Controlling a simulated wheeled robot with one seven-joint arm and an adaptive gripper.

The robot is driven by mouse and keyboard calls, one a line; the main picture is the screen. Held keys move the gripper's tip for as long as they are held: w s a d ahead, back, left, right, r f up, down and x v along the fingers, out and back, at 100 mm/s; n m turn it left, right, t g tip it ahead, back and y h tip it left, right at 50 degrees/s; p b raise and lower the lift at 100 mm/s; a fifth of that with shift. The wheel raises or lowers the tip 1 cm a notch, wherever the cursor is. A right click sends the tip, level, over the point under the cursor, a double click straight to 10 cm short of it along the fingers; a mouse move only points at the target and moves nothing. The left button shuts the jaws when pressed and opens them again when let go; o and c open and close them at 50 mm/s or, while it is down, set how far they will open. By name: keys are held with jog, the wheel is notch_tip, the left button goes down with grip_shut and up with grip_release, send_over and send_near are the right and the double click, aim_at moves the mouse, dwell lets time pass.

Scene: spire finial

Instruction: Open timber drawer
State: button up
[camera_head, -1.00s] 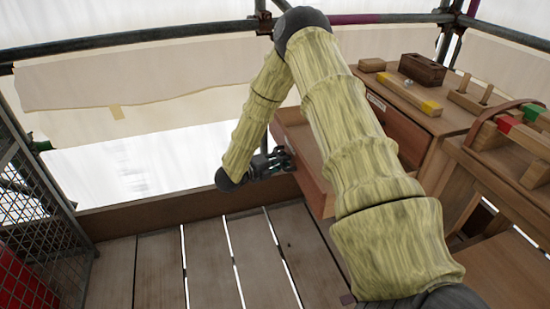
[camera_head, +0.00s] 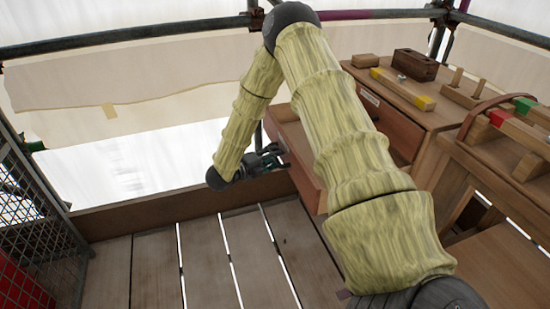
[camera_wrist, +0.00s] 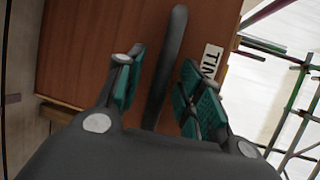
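The timber drawer (camera_head: 306,178) stands partly out of the wooden cabinet at the centre right in the head view. Its open inside shows, and my arm covers part of it. My gripper (camera_head: 283,161) is at the drawer's front. In the wrist view the wooden drawer front (camera_wrist: 85,55) fills the left and middle, with a partly readable white label (camera_wrist: 211,60). A dark bar handle (camera_wrist: 170,65) runs between the two green-padded fingers of my gripper (camera_wrist: 163,95). A gap shows between the handle and the left finger; the handle lies close to the right one.
The cabinet top (camera_head: 405,90) holds wooden blocks and a dark brown box (camera_head: 415,65). A wooden carrier (camera_head: 515,125) with coloured blocks stands at the right. A mesh panel (camera_head: 35,210) is at the left. The plank floor (camera_head: 200,255) is clear in front of the drawer.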

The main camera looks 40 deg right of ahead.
jog(key=a+r, duration=0.2)
jog(key=a, duration=0.8)
jog(key=shift+a, duration=0.4)
jog(key=shift+w, duration=0.1)
